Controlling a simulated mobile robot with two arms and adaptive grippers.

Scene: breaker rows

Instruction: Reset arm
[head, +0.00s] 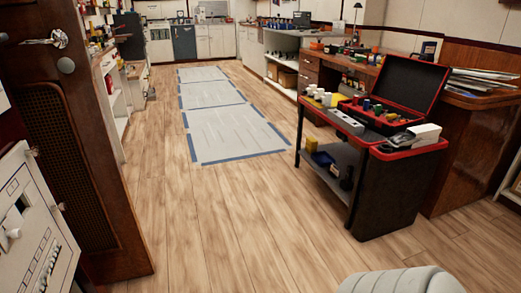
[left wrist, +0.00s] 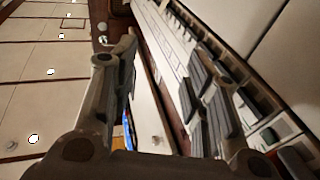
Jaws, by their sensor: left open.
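My left gripper (left wrist: 166,50) is open in the left wrist view, with its two fingers apart and nothing held between them. Behind and beside the fingers runs a breaker panel (left wrist: 170,45) with rows of dark switches (left wrist: 235,98) set in a light frame. The right finger overlaps part of a row, so I cannot tell whether it touches a switch. In the head view a white panel (head: 35,225) with switch rows and a handle shows at the lower left edge, partly cut off. Neither gripper shows in the head view.
A red and black tool cart (head: 385,195) with an open case stands at the right, before a wooden desk (head: 465,130). A brown wooden cabinet (head: 80,150) stands at the left. A taped floor area (head: 220,110) and the wooden floor (head: 200,220) are clear.

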